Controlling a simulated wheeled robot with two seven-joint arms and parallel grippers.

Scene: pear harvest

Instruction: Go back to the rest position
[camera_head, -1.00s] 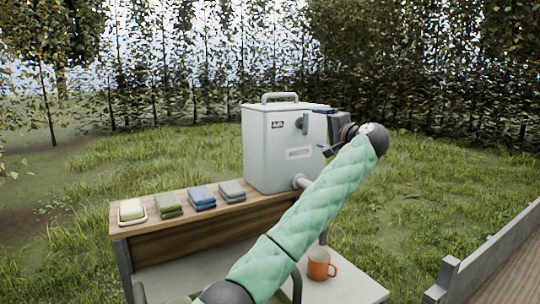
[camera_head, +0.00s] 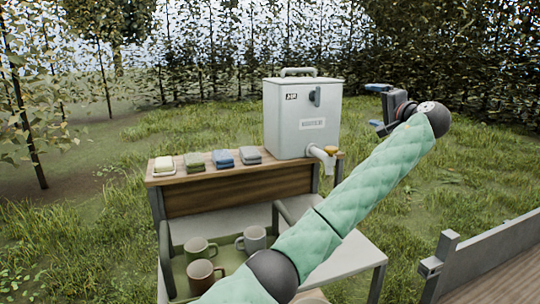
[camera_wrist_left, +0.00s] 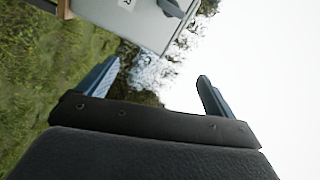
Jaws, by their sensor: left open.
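My left gripper (camera_head: 377,107) is raised at the right of the head view, to the right of the water container and apart from it. Its two blue-tipped fingers are spread with nothing between them. They also show spread and empty in the left wrist view (camera_wrist_left: 158,92). My left arm, in a green quilted sleeve, reaches up from the bottom middle. My right gripper is not in either view.
A white lidded container (camera_head: 302,115) with a tap (camera_head: 322,154) stands on a wooden shelf (camera_head: 240,187). Folded cloths (camera_head: 223,158) and a soap dish (camera_head: 164,167) lie beside it. Mugs (camera_head: 251,239) stand in a green tray (camera_head: 166,258) below. A wooden-floored rail structure (camera_head: 480,255) is at right.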

